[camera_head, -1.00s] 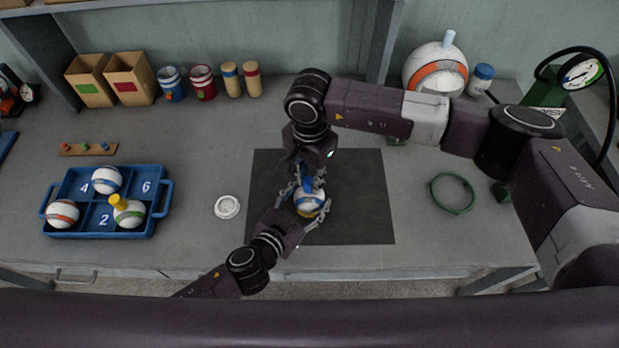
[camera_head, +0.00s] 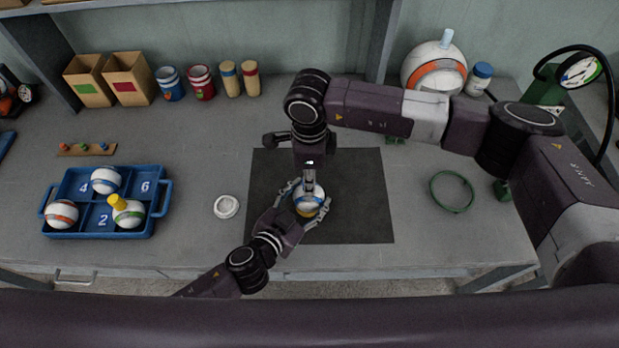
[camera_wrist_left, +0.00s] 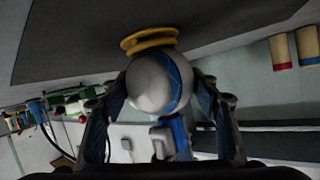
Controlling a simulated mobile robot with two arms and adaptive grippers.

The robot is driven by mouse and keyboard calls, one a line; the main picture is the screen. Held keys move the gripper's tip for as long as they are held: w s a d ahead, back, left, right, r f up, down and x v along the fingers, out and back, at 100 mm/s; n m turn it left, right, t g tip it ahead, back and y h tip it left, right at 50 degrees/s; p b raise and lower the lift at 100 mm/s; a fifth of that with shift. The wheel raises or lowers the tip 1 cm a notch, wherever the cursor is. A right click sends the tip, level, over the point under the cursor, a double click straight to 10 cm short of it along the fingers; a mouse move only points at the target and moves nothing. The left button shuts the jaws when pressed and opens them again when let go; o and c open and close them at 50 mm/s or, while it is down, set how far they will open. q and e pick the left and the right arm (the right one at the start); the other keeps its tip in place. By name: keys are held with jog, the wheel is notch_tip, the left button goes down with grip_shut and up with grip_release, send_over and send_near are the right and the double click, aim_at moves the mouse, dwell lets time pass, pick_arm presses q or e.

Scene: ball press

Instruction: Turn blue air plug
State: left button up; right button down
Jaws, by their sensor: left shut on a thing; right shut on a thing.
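The white ball with a blue band (camera_head: 309,202) sits upright on a yellow ring stand (camera_wrist_left: 150,40) on the dark mat (camera_head: 355,215). My left gripper (camera_head: 303,204) is shut on the ball, one finger on each side. The left wrist view shows the ball (camera_wrist_left: 153,83) between its fingers. The blue air plug (camera_wrist_left: 180,135) stands out from the ball in that view. My right gripper (camera_head: 309,188) is over the top of the ball, shut on the plug, its fingers seen edge-on. It hides most of the plug in the head view.
A white ring (camera_head: 227,206) lies left of the mat. A blue tray (camera_head: 75,232) with several balls stands further left. A green ring (camera_head: 452,192) lies to the right. Cups, boxes and a large ball (camera_head: 434,68) stand along the back.

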pick_arm(q)
jog(key=shift+s+a+f, duration=0.1)
jog(key=shift+a+f, duration=0.1)
jog(key=shift+f, duration=0.2)
pick_arm(e)
jog(key=m, duration=0.6)
jog(key=shift+a+r, duration=0.2)
jog(key=shift+r, duration=0.05)
pick_arm(q)
jog(key=shift+s, duration=0.1)
pick_arm(e)
jog(key=m, duration=0.6)
jog(key=shift+m, duration=0.4)
jog(key=c, duration=2.1)
grip_release()
jog(key=o, duration=0.4)
jog(key=shift+f, duration=0.1)
jog(key=shift+c, duration=0.2)
pick_arm(q)
jog(key=shift+d, duration=0.1)
pick_arm(e)
jog(key=shift+d, duration=0.1)
pick_arm(q)
jog(key=shift+r, duration=0.1)
jog(key=shift+w+r, duration=0.2)
pick_arm(e)
notch_tip(320, 180, up, 12)
